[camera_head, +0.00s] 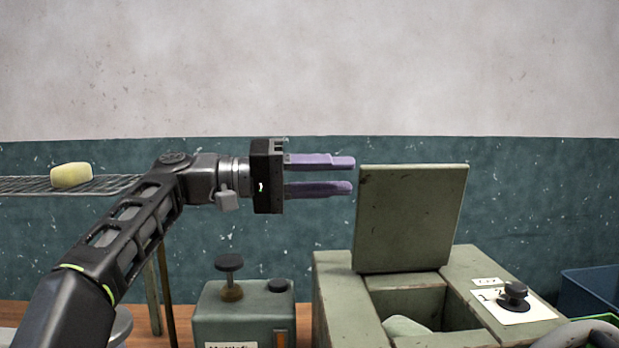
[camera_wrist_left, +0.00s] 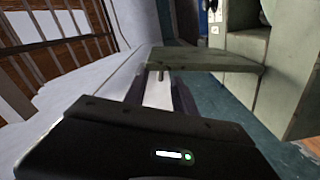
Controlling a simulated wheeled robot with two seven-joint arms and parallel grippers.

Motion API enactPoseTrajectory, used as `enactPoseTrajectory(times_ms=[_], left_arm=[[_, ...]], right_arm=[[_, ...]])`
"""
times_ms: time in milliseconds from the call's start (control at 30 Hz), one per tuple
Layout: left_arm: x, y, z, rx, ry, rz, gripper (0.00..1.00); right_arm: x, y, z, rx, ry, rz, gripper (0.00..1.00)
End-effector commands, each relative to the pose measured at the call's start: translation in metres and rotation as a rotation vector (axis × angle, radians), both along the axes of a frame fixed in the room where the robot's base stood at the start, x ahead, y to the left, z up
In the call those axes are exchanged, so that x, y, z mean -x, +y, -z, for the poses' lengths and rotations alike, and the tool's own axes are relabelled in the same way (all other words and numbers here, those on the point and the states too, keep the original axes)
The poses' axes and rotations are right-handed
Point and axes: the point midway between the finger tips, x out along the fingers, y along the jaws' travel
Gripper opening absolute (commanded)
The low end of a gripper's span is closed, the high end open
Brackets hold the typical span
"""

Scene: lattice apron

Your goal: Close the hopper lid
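The hopper lid (camera_head: 412,215) is a flat olive-green panel standing nearly upright at the back of the green hopper (camera_head: 332,290). The hopper's opening is uncovered, with a pale lump partly visible inside. My left gripper (camera_head: 350,175) has two purple fingers spread apart with nothing between them. Its tips are just left of the lid's upper left edge; whether they touch it I cannot tell. In the left wrist view the lid (camera_wrist_left: 215,60) lies just past the fingertips (camera_wrist_left: 158,88). My right gripper is not in view.
A green box (camera_head: 235,315) with a black knob stands left of the hopper. A black knob (camera_head: 515,292) sits on a white plate at the hopper's right. A blue bin (camera_head: 590,288) is at far right. A yellow block (camera_head: 71,175) rests on a mesh shelf (camera_head: 30,186) at left.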

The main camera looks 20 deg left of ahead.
Motion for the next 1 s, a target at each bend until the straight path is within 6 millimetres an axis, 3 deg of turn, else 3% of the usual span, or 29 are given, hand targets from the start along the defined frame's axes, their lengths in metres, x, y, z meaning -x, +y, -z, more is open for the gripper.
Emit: enactPoseTrajectory(times_ms=[133,533,1000], left_arm=[[0.005,0.011,-0.001,0.001,0.000,-0.002,0.32],[0.013,0.035,-0.003,0.003,0.002,-0.004,0.32],[0.016,0.036,0.000,0.000,-0.001,0.000,0.32]], right_arm=[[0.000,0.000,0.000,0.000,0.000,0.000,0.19],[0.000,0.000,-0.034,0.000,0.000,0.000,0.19],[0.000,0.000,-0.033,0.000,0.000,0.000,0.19]])
